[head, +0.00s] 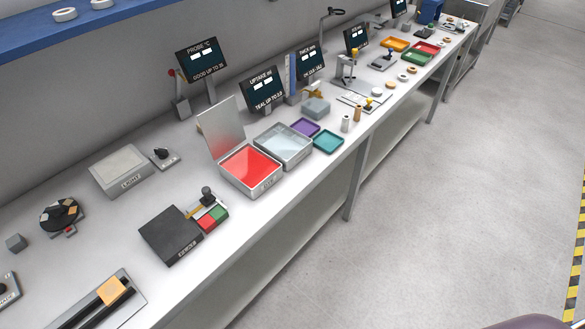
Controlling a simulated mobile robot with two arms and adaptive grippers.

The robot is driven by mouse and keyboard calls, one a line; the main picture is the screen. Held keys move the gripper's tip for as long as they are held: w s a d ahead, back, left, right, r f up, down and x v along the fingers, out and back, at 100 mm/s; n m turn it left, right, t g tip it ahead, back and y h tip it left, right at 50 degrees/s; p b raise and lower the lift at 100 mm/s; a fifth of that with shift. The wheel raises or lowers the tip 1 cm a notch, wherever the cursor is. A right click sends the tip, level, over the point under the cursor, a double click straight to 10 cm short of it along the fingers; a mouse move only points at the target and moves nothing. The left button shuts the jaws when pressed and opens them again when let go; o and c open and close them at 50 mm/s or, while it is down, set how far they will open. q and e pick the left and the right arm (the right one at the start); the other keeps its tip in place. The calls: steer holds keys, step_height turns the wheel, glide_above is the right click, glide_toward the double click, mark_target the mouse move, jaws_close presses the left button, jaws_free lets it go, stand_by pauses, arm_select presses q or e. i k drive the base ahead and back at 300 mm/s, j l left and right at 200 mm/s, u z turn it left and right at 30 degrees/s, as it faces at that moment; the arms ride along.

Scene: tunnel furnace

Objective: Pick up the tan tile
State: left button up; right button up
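An orange-tan square tile (113,290) sits on a dark railed track (92,306) at the bottom left of the head view. A black round disc (60,216) stands further back on the left, with small tan and grey pieces on it, too small to tell apart. I cannot tell for certain which piece is the tan tile; the one on the track is the largest and clearest. Neither of my grippers is in view.
The long white bench (255,225) carries a black scale-like block (170,236), a grey box (121,170), an open red-floored metal box (249,168), a water-like tray (284,146), and coloured trays and displays further back. The floor (450,220) at right is clear.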

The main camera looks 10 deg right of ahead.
mark_target(112, 290)
steer(key=j+u, duration=0.15)
steer(key=u, duration=1.1)
